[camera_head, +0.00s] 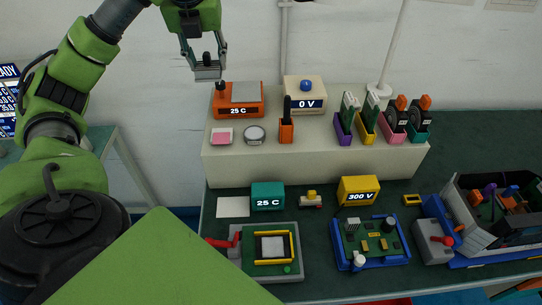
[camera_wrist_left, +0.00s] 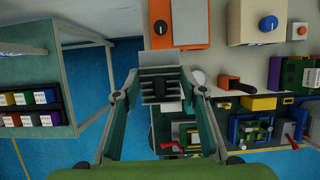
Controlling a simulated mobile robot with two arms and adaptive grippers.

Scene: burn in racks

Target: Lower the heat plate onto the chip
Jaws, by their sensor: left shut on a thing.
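My left gripper (camera_head: 207,52) is raised above the back shelf and is shut on a grey finned block with a dark knob, which I take to be the heat plate (camera_head: 208,73). It hangs in the air above the orange 25 C unit. In the left wrist view the heat plate (camera_wrist_left: 160,72) lies between the fingertips (camera_wrist_left: 161,88). A grey square, likely the chip (camera_head: 272,246), sits inside a yellow frame on a green board in the grey fixture (camera_head: 290,231) at the front. The heat plate is well apart from it. My right gripper is not in view.
The orange unit (camera_head: 238,111) and a cream 0 V unit (camera_head: 305,83) stand on the white shelf (camera_head: 240,168). Several coloured holders stand at its right. A teal 25 C box (camera_head: 267,189) and a blue tray (camera_head: 375,263) are near the fixture. A crate (camera_head: 460,205) stands at right.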

